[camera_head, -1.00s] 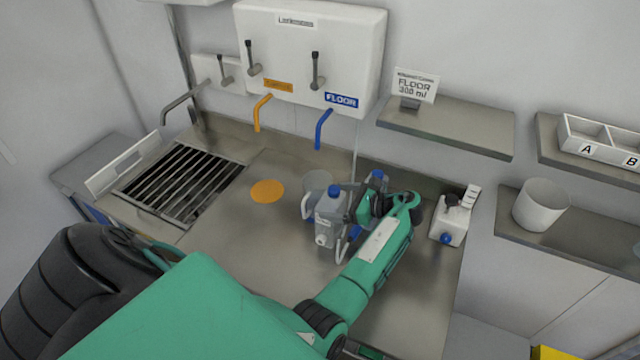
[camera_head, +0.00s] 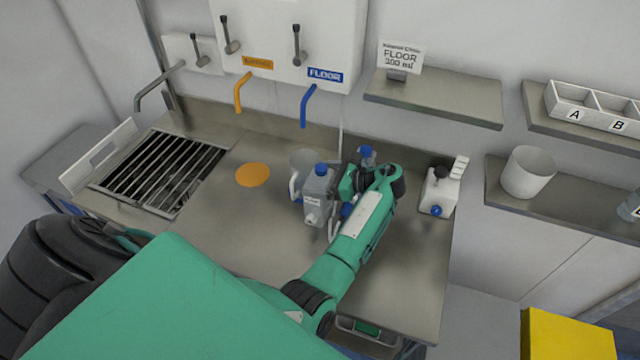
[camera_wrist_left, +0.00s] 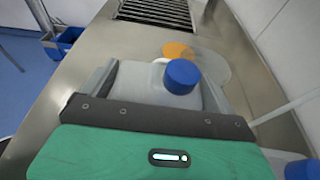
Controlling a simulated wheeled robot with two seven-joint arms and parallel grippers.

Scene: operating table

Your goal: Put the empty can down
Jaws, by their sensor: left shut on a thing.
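The can (camera_head: 318,198) is a grey-white canister with a blue cap and a small white tap low on its front. It is upright over the steel counter, left of my left gripper (camera_head: 334,196). In the left wrist view the can (camera_wrist_left: 150,78) sits between the fingers of my left gripper (camera_wrist_left: 150,90), which is shut on it. The gripper hides its near side. I cannot tell whether its base touches the counter (camera_head: 225,222). My right gripper is not in view.
A grated sink (camera_head: 160,172) is at left. Another blue-capped container (camera_head: 367,155) is behind my gripper. A white dosing bottle (camera_head: 437,192) stands at right. Shelves hold a white beaker (camera_head: 527,172) and an A/B box (camera_head: 590,105).

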